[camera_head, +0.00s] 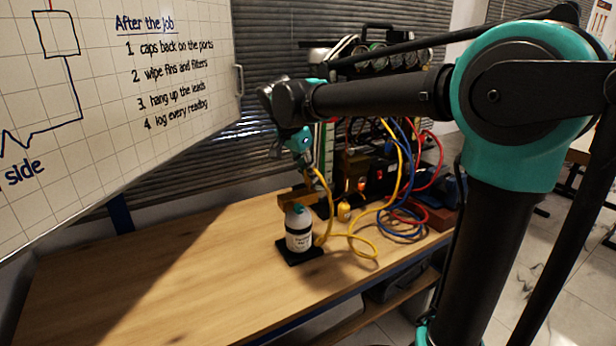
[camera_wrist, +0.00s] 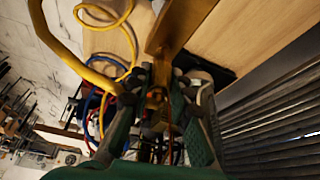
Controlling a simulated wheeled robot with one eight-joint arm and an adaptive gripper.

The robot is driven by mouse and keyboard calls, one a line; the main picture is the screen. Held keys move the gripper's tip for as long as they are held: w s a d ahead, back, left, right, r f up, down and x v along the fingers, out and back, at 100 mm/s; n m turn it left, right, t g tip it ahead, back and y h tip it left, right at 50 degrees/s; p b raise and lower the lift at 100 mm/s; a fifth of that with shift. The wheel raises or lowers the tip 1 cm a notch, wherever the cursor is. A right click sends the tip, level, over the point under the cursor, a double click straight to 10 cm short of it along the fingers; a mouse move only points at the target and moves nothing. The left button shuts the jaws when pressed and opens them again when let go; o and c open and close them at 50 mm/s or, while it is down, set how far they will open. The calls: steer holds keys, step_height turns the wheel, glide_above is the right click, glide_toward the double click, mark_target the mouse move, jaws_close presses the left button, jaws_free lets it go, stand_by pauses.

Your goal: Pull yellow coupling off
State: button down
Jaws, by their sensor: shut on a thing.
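My gripper (camera_head: 306,172) is just above a brass-coloured block (camera_head: 297,198) on the bench rig. In the wrist view my gripper (camera_wrist: 160,84) has its fingers closed around a small brass-yellow coupling (camera_wrist: 156,103). A thick yellow hose (camera_wrist: 62,50) curves close by the left finger there. In the head view the yellow hose (camera_head: 331,205) runs from near the gripper down to loops on the bench. The fingers hide much of the coupling, and I cannot tell whether it is still seated on its port.
A pale bottle with a dark label (camera_head: 299,236) stands on a black base under the block. Blue and red hoses (camera_head: 402,222) lie to the right by dark equipment. The whiteboard (camera_head: 120,90) is at left. The wooden bench (camera_head: 170,265) is clear at left.

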steer(key=shift+r, duration=1.6)
